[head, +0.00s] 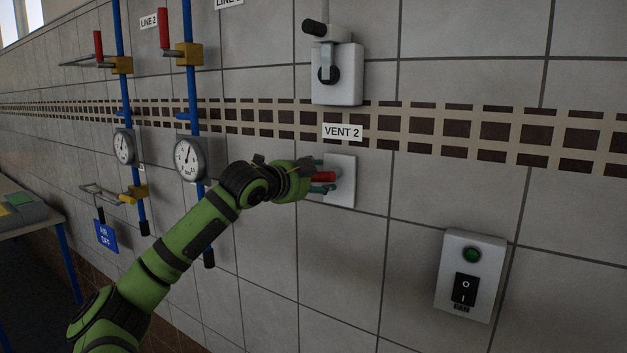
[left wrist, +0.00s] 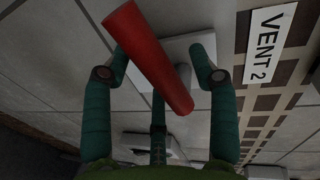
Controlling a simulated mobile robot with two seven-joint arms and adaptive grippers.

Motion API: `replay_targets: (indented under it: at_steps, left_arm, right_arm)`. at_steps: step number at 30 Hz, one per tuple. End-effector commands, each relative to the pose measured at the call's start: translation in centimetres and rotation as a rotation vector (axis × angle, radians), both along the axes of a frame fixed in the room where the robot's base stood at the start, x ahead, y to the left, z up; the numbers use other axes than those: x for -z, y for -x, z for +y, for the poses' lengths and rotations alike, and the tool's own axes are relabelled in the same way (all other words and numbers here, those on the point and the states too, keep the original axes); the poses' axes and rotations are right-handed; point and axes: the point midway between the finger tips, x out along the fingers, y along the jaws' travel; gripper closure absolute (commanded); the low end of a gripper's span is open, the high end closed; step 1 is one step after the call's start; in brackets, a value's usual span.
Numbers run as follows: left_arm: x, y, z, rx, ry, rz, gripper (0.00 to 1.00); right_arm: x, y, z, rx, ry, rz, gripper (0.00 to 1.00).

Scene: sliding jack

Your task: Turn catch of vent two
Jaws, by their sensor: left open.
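The catch of vent two is a red handle (head: 323,177) on a white wall plate (head: 343,190), below the VENT 2 label (head: 342,131). My left gripper (head: 318,175) is at the handle, its teal fingers above and below it in the head view. In the left wrist view the red handle (left wrist: 150,60) crosses diagonally in front of the open fingers (left wrist: 165,70). The fingers are apart; I cannot tell whether either touches the handle. The white plate (left wrist: 205,48) is behind, partly hidden by handle and fingers. My right gripper is in neither view.
Above the label is a white box with a black knob (head: 338,75). A fan switch box (head: 470,275) is at lower right. Blue pipes with gauges (head: 190,158) and red-handled yellow valves (head: 183,54) stand left.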

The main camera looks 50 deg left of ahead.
Motion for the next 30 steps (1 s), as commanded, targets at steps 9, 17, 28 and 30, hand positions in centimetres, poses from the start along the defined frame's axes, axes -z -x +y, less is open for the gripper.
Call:
replay_targets:
  at_steps: [9, 17, 28, 30]
  left_arm:
    - [0.1, 1.3, -0.1, -0.001, 0.003, 0.006, 0.41]
    - [-0.5, 3.3, -0.9, 0.005, 0.003, 0.002, 0.41]
    - [-1.7, 8.7, -1.9, 0.001, 0.001, -0.001, 0.41]
    - [-2.0, 9.7, -2.1, 0.001, 0.001, -0.003, 0.41]
  right_arm:
    - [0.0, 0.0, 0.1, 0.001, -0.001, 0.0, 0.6]
    - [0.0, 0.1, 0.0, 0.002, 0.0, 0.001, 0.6]
    - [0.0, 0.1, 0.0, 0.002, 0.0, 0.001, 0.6]
    - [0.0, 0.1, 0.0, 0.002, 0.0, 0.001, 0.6]
